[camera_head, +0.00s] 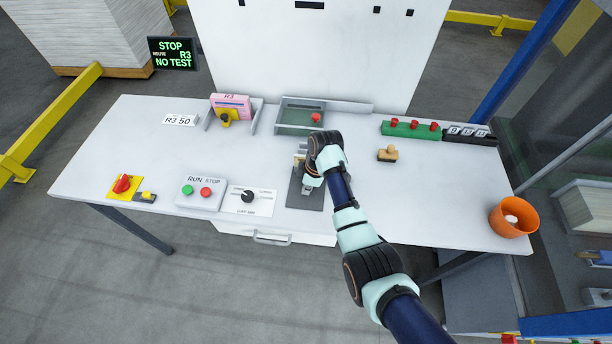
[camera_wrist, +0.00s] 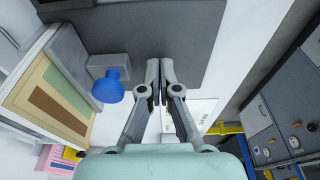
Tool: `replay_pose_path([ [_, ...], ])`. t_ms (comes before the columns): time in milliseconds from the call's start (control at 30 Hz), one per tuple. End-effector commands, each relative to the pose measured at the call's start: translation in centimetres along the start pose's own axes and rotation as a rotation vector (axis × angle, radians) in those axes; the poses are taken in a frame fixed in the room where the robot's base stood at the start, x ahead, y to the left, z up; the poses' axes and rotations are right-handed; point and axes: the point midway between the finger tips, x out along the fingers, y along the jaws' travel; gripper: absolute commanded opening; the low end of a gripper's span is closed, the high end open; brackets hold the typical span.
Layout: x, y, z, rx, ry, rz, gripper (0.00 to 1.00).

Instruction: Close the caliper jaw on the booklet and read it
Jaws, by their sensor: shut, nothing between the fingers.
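My gripper (camera_wrist: 159,70) is shut and empty, its fingertips together over a dark grey plate (camera_wrist: 198,20). A blue knob (camera_wrist: 107,87) on a small grey block (camera_wrist: 112,66) is left of the fingers, apart from them. Further left is a pale-framed panel (camera_wrist: 55,95) with nested green, tan and brown rectangles. I cannot tell for sure which part is the caliper jaw. In the head view the gripper (camera_head: 308,188) is over the same plate (camera_head: 305,200), and my arm hides much of that spot.
A RUN/STOP box (camera_head: 200,194) and dial card (camera_head: 249,200) lie left. A stamp-like block (camera_head: 387,154), a counter (camera_head: 468,136) and an orange bowl (camera_head: 513,216) are right. The screen (camera_head: 172,53) reads "STOP ROUTE R3 NO TEST".

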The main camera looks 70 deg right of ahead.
Motion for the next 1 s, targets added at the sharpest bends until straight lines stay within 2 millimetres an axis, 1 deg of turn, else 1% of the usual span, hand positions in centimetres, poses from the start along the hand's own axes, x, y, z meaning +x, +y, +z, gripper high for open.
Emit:
replay_pose_path([
  [33, -0.3, -0.3, -0.1, 0.0, 0.0, 0.0, 0.0],
  [200, -0.2, -0.9, 0.0, 0.0, 0.0, 0.0, 0.0],
  [367, 0.0, -1.0, 0.0, 0.0, 0.0, 0.0, 0.0],
  [467, -0.2, -1.0, 0.0, 0.0, 0.0, 0.0, 0.0],
  [1000, -5.1, -1.0, -1.0, -0.001, 0.0, 0.0, 0.0],
])
